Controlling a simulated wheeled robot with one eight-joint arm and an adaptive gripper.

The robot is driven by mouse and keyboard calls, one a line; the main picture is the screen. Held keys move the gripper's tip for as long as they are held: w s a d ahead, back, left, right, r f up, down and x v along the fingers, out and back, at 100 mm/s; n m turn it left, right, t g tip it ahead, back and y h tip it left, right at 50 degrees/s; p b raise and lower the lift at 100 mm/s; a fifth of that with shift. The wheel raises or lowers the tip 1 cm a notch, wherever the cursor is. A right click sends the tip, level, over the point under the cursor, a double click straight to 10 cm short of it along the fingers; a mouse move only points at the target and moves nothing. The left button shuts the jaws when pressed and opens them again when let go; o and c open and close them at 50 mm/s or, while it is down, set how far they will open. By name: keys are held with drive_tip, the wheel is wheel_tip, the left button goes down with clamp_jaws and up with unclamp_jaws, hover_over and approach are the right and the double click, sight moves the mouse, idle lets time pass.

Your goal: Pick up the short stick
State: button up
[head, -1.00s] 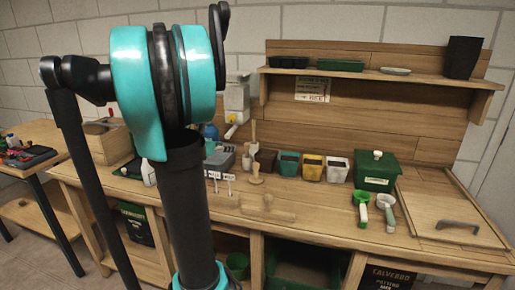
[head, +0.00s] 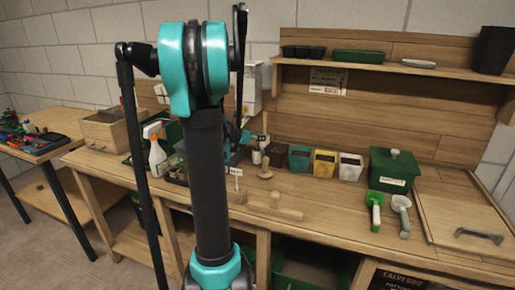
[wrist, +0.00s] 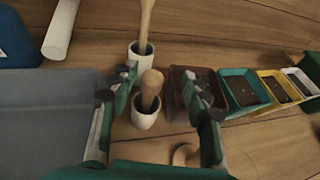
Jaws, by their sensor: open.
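The short stick (wrist: 151,84) is light wood with a rounded top. In the wrist view it stands, slightly tilted, in the nearer small white cup (wrist: 145,118). A longer wooden stick (wrist: 146,18) stands in another white cup (wrist: 139,53) just beyond it; it also shows upright in the head view (head: 265,124). My gripper (wrist: 163,82) is open, its green-and-dark fingers on either side of the short stick in the picture, with no contact visible.
A grey tray (wrist: 45,115) lies left of the cups. Brown, teal (wrist: 243,90), yellow (wrist: 279,87) and white pots stand to the right. A spray bottle (head: 155,153) stands left.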

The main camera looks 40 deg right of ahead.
drive_tip(key=x, duration=0.6)
drive_tip(key=shift+w, duration=0.4)
drive_tip(key=shift+a+f, duration=0.1)
drive_tip(key=shift+a, duration=0.05)
drive_tip(key=shift+c, duration=0.4)
clamp_jaws()
